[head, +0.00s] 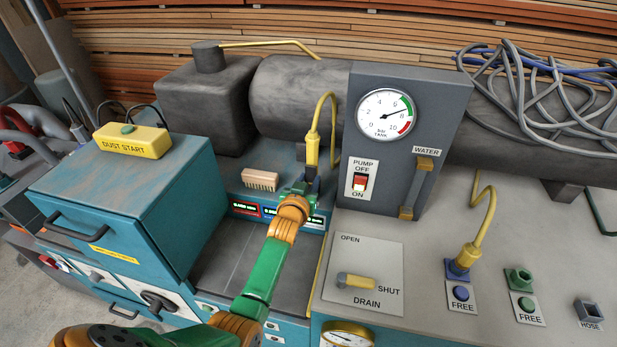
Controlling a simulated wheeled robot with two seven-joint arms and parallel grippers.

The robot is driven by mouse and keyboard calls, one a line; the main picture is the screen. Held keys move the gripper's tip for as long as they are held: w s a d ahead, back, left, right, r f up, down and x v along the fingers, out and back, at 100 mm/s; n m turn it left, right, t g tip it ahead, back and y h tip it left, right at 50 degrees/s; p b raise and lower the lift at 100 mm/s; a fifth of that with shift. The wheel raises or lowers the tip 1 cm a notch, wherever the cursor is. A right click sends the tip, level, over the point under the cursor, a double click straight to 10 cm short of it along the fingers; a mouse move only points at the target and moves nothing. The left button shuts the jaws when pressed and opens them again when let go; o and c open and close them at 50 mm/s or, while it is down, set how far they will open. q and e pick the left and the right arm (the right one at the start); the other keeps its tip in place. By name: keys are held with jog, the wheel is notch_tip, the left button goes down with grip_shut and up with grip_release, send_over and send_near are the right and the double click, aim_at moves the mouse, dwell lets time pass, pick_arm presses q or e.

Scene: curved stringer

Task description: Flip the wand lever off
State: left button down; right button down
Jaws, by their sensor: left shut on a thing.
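No lever labelled as the wand's can be made out in this view. My left gripper (304,186), at the end of the green and orange arm, is on the teal unit, just below an upright yellow plug (312,150) with a yellow cable. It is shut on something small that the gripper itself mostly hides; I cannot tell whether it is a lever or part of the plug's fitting. Dark blue and green parts show around the fingers. My right gripper is not in view.
A dark panel (390,215) with a tank gauge (386,114), pump switch (360,181) and WATER handle (417,188) stands close right of the arm. A yellow drain lever (356,282) points toward SHUT. A brush (261,180) and teal cabinet (110,190) are left.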

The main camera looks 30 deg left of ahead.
pick_arm(q)
jog(key=c, duration=0.5)
grip_release()
jog(key=shift+w+f, duration=0.1)
jog(key=shift+f, duration=0.05)
jog(key=v, duration=0.7)
